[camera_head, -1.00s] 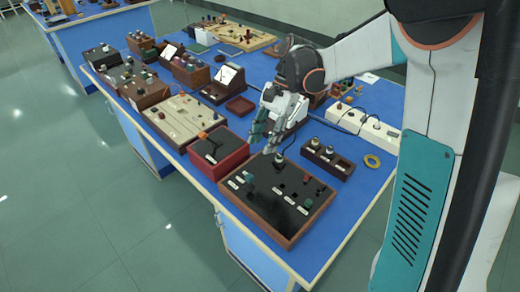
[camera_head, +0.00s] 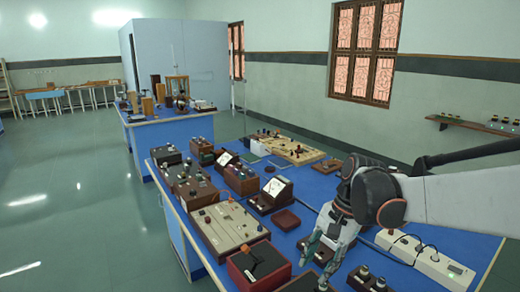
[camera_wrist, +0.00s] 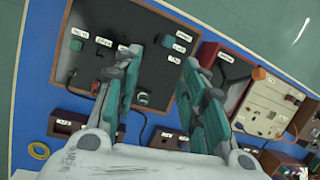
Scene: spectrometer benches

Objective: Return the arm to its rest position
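My gripper (camera_head: 318,250) shows at the lower right of the head view, above the blue bench. In the wrist view its two teal fingers (camera_wrist: 160,95) stand apart with nothing between the tips, so it is open and empty. Below it in the wrist view lies a black panel box (camera_wrist: 140,48) with a wooden rim, small knobs and white labels. The fingers hide part of that box. My arm reaches in from the right side of the head view.
The blue bench (camera_head: 330,188) carries several instrument boxes. A red-sided box (camera_head: 258,265) and a cream panel (camera_head: 228,228) lie left of my gripper, a white power strip (camera_head: 425,258) right of it. A second bench (camera_head: 170,130) stands behind. The floor at left is clear.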

